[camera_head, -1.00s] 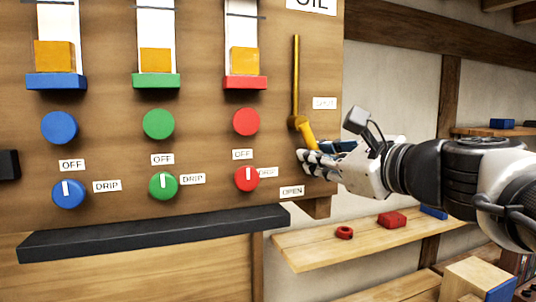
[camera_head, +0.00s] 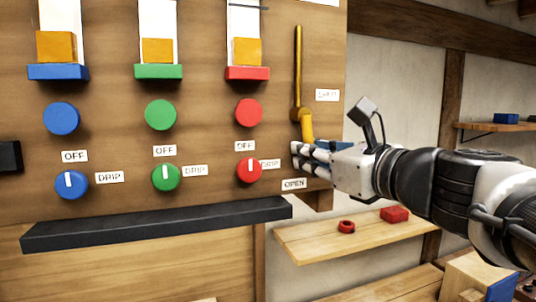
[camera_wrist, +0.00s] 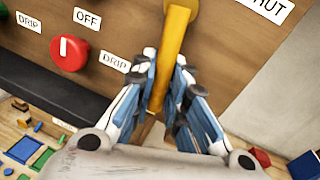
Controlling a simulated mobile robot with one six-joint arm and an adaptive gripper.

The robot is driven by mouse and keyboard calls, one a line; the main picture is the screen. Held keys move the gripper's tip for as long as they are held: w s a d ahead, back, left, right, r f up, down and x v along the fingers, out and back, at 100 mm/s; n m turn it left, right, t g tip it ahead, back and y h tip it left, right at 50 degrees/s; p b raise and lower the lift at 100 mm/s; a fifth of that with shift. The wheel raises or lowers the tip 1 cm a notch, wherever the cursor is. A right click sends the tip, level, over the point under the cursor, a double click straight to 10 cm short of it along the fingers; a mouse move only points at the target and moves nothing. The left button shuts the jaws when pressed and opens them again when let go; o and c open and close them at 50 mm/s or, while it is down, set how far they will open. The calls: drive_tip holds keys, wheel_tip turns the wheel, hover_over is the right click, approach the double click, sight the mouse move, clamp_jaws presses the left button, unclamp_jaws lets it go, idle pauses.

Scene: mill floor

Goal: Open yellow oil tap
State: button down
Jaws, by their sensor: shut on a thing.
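The yellow oil tap handle (camera_head: 307,128) is on the right side of the wooden panel, at the foot of a thin yellow pipe (camera_head: 298,70). It points nearly straight down. My gripper (camera_head: 303,155) is shut on the lower part of the handle, which hides its end in the head view. In the wrist view the handle (camera_wrist: 173,45) runs down between the two fingers of my gripper (camera_wrist: 165,62). A SHUT label (camera_head: 327,95) is to the upper right of the handle. An OPEN label (camera_head: 293,184) is below it.
A red knob (camera_head: 248,170) with a DRIP label is just left of my gripper. Green (camera_head: 165,177) and blue (camera_head: 71,185) knobs are farther left. A black ledge (camera_head: 150,225) juts out below. A shelf (camera_head: 360,238) holds red parts at the lower right.

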sight(297, 95)
drive_tip(key=c, duration=1.6)
unclamp_jaws()
drive_tip(key=shift+o, duration=0.2)
drive_tip(key=shift+r, duration=0.1)
wheel_tip(297, 95, up, 10)
drive_tip(key=shift+a, duration=0.1)
drive_tip(key=shift+s, duration=0.1)
